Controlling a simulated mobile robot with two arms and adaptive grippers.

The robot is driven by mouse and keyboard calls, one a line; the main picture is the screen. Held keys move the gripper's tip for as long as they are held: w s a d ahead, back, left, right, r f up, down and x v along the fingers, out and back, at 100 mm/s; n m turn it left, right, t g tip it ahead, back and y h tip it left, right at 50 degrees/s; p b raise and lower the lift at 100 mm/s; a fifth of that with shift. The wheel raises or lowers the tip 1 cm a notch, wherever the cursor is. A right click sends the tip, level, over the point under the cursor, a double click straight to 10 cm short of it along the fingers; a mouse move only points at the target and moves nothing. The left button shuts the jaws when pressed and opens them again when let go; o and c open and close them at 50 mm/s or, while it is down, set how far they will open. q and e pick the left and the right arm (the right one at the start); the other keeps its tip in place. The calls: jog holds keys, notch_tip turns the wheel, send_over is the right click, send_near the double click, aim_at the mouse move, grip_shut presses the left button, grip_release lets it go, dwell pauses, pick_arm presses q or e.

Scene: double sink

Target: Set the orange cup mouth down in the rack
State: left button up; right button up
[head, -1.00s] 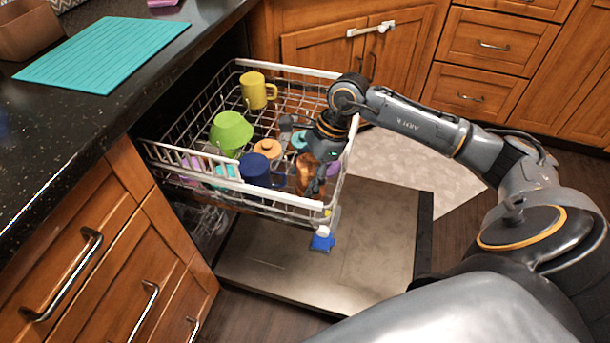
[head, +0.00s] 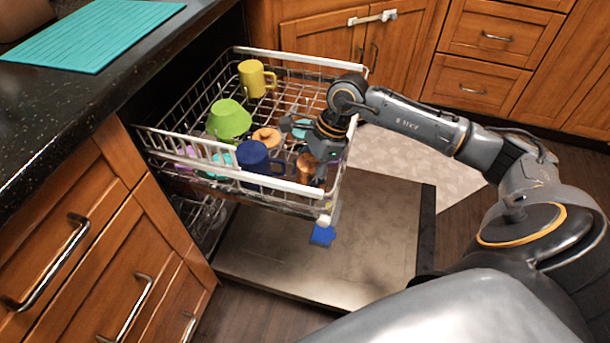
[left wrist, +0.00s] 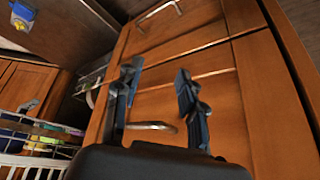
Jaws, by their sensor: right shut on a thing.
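The orange cup (head: 306,167), a brownish orange, is in the front right part of the dishwasher rack (head: 283,187). My right gripper (head: 318,165) reaches down into that corner and is shut on the cup. The gripper and rack wires partly hide the cup, so I cannot tell which way its mouth faces or whether it touches the rack floor. My left gripper (left wrist: 158,92) shows in the left wrist view, open and empty, in front of wooden cabinet fronts.
A dark blue mug (head: 253,157), a peach-coloured piece (head: 266,137), a green bowl (head: 229,120) and a yellow mug (head: 252,78) crowd the rack. The open dishwasher door (head: 330,255) lies below. A teal mat (head: 90,38) lies on the counter at the left.

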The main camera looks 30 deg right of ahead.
dwell(0.4)
jog(key=o, duration=1.2)
jog(key=v, duration=1.2)
